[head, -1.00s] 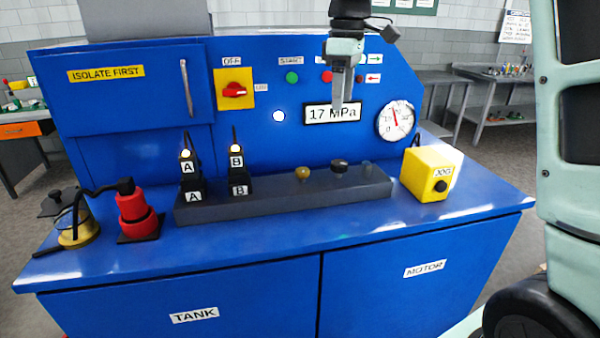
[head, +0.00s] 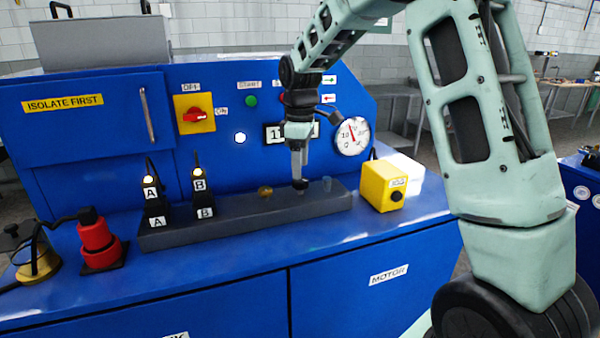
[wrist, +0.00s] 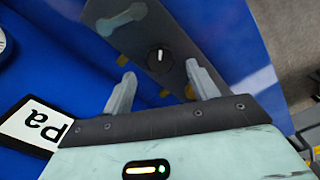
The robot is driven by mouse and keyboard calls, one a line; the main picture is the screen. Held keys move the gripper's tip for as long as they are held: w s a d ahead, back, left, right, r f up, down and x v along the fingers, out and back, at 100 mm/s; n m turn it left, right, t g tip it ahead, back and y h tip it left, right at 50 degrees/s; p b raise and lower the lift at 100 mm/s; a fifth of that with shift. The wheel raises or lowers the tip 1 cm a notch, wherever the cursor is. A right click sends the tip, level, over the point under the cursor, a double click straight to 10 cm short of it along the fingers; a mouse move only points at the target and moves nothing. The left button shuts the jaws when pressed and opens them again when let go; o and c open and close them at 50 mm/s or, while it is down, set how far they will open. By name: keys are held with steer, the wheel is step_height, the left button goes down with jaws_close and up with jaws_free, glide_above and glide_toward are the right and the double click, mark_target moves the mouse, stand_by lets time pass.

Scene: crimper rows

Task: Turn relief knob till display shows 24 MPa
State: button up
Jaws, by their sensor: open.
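A black round knob with a white pointer line (wrist: 160,58) stands on the dark grey block. In the wrist view it lies just beyond and between my fingertips, which do not visibly touch it. In the head view my gripper (head: 299,176) points down over the knob and mostly hides it. The wrist view shows my gripper (wrist: 158,72) with its two fingers apart and nothing between them. The display (head: 272,133) is mostly hidden behind my gripper, with only a leading 1 readable. In the wrist view only "Pa" on the display (wrist: 38,125) shows.
The dark grey block (head: 230,223) also carries a brass knob (head: 265,191), a grey translucent piece (head: 327,184) and black levers A (head: 155,205) and B (head: 201,190). A yellow box (head: 383,186) stands to the right. A round gauge (head: 352,136) is on the blue panel.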

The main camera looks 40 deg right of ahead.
mark_target(301, 183)
steer(key=shift+f, duration=1.9)
steer(key=c, duration=1)
steer(key=m+p, duration=0.1)
steer(key=m, duration=0.5)
steer(key=shift+m+p, duration=0.3)
steer(key=m+p, duration=0.1)
steer(key=m, duration=0.5)
steer(key=shift+w, duration=0.1)
steer(key=shift+m, duration=0.4)
